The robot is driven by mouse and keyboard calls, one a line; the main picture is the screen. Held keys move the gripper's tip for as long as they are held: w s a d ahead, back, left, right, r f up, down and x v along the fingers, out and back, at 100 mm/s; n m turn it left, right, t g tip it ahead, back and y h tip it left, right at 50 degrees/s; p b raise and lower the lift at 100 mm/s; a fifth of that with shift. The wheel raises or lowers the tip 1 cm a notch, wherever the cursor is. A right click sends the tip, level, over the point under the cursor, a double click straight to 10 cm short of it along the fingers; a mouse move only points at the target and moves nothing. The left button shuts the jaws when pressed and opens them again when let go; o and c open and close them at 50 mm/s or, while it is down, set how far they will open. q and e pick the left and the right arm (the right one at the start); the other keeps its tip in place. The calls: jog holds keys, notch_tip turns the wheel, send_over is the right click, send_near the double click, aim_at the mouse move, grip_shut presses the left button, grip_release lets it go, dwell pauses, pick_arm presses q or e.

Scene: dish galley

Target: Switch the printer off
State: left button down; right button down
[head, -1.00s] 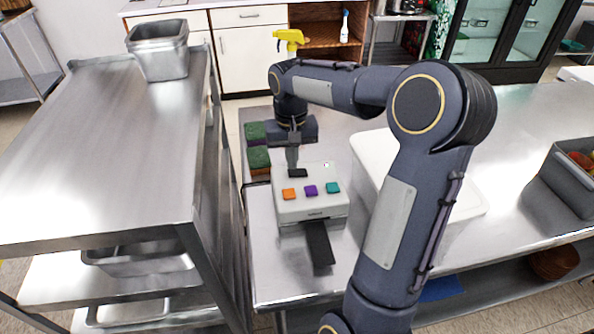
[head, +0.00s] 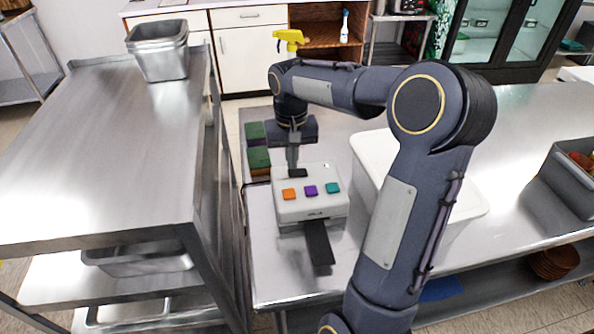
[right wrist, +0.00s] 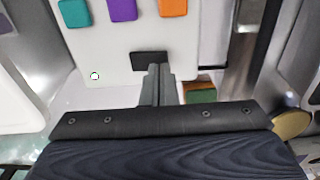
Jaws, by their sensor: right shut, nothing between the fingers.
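The printer (head: 312,205) is a white box on the steel counter. Its top has an orange button (head: 289,194), a purple button (head: 311,190) and a teal button (head: 333,188). A black switch piece (head: 299,173) sits near its back left edge and also shows in the right wrist view (right wrist: 150,61). A small pale round spot (right wrist: 94,76) lies on the same top. My right gripper (head: 293,171) points down, shut and empty, with its fingertips at the black piece. They look to be touching it, partly hiding it. My left gripper is out of view.
A black strip (head: 319,244) sticks out from the printer's front. A white bin (head: 370,155) stands close to its right, partly behind my arm. Green-topped sponges (head: 258,158) and a yellow spray bottle (head: 289,38) are behind. A steel shelf unit (head: 110,150) stands left.

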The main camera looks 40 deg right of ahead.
aim_at(292, 172)
jog(key=shift+f+b, duration=0.65)
jog(key=shift+f, duration=0.3)
dwell(0.7)
jog(key=shift+r, duration=0.15)
notch_tip(292, 172, up, 7)
jog(key=p, duration=0.6)
dwell(0.6)
jog(key=s+a+n+t+y, duration=0.3)
jog(key=s+a+n+t, duration=0.1)
jog(key=s+a, duration=1.2)
jog(key=s+t, duration=0.1)
jog(key=s, duration=0.3)
jog(key=shift+r+t+y, duration=0.3)
jog(key=shift+y, duration=0.1)
